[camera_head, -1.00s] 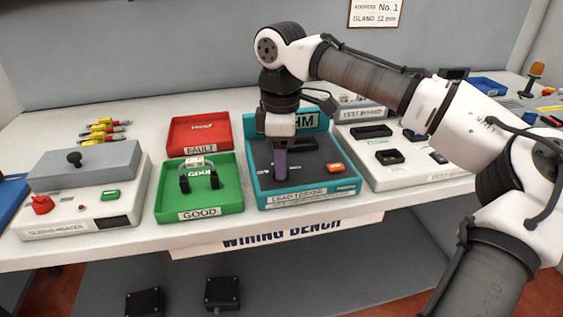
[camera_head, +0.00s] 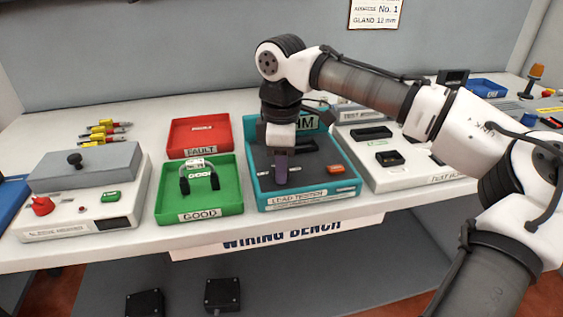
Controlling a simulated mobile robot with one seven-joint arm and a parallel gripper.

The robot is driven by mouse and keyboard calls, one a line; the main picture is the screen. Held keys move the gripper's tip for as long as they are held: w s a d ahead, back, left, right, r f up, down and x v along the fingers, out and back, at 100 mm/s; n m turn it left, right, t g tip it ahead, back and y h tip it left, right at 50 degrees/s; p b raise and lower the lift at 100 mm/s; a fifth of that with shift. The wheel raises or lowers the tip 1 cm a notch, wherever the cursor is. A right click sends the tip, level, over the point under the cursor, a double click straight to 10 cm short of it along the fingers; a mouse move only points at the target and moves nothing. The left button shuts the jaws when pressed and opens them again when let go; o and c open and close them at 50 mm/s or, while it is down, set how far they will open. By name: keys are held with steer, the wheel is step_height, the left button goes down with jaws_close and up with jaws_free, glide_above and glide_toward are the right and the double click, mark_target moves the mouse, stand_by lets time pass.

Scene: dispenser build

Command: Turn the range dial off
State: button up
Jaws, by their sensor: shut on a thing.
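My gripper (camera_head: 281,172) points straight down over the teal load tester (camera_head: 262,202) in the middle of the bench. Its fingers are low against the tester's dark top face. The range dial is not visible as a separate thing; the fingers cover the spot they close on, so its setting cannot be read. An orange button (camera_head: 341,169) sits on the tester's face to the right of the fingers. The display panel (camera_head: 306,122) at the tester's back, with letters ending in "HM", is partly hidden behind my gripper.
Left of the tester stand a green GOOD tray (camera_head: 225,206) holding a cable with black ends and a red FAULT tray (camera_head: 183,150). A white test box (camera_head: 428,181) stands close on the right.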

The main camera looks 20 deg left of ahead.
steer(key=shift+r+n+p, duration=0.15)
steer(key=shift+n+p, duration=0.15)
steer(key=shift+p, duration=0.2)
steer(key=shift+r+n+p, duration=0.1)
steer(key=shift+n+p, duration=0.5)
steer(key=shift+p, duration=0.35)
steer(key=n+p, duration=0.2)
steer(key=p, duration=0.1)
steer(key=n+p, duration=0.4)
steer(key=n, duration=0.1)
steer(key=shift+n, duration=0.3)
steer(key=shift+f+n+p, duration=0.2)
steer(key=shift+n+p, duration=0.45)
steer(key=shift+n, duration=0.55)
steer(key=o, duration=1)
steer(key=shift+c, duration=0.2)
